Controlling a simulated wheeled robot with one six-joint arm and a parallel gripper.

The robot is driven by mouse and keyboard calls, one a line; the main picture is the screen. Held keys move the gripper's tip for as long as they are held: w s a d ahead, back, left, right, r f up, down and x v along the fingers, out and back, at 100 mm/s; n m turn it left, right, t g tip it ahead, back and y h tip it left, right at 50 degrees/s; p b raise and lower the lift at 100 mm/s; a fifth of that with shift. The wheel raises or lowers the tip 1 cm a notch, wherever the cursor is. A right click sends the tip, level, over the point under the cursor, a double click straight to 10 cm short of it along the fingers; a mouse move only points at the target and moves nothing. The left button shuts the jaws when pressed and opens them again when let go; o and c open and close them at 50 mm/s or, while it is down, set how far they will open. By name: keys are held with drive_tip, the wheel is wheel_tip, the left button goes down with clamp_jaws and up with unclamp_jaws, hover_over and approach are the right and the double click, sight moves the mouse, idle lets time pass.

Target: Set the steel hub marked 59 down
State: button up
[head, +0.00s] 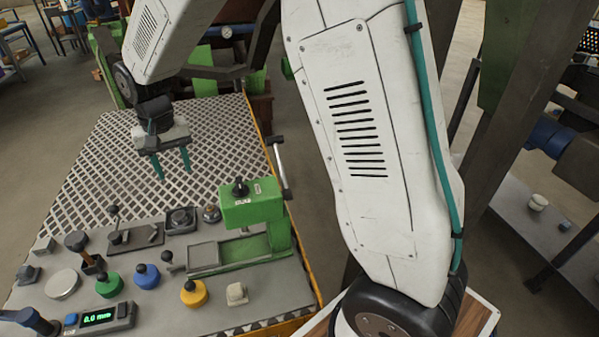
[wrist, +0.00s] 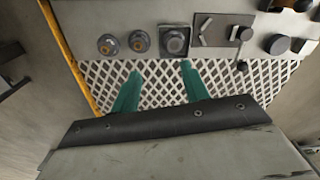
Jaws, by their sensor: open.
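My gripper (head: 173,172) is open, with its two green fingers pointing down over the pale metal grating (head: 95,170). In the wrist view my gripper (wrist: 161,69) has nothing between its fingers. Two round grey pieces with brownish centres, a left one (wrist: 108,45) and a right one (wrist: 140,40), sit at the grating's edge in the wrist view. One such piece (head: 211,214) shows in the head view. They look like hubs, but no number 59 is readable, so I cannot tell which is the marked hub.
A grey square block (wrist: 175,41) stands beside the round pieces. A green press-like fixture (head: 252,207) rises at the bench's right. Green, blue and yellow (head: 194,293) knobs, levers and a digital readout (head: 98,317) crowd the front. Much of the grating is bare.

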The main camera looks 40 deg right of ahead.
drive_tip(key=s+d+r, duration=0.4)
drive_tip(key=s+r, duration=0.3)
drive_tip(key=s+d+r, duration=0.1)
drive_tip(key=s+d, duration=0.2)
drive_tip(key=s, duration=0.5)
drive_tip(key=s+d+r+n, duration=0.1)
drive_tip(key=s+d+r, duration=0.1)
drive_tip(key=s, duration=0.7)
drive_tip(key=s+d+r+n+t, duration=0.1)
drive_tip(key=s+d, duration=0.3)
drive_tip(key=s, duration=0.5)
drive_tip(key=shift+s+r, duration=0.15)
drive_tip(key=shift+r, duration=0.15)
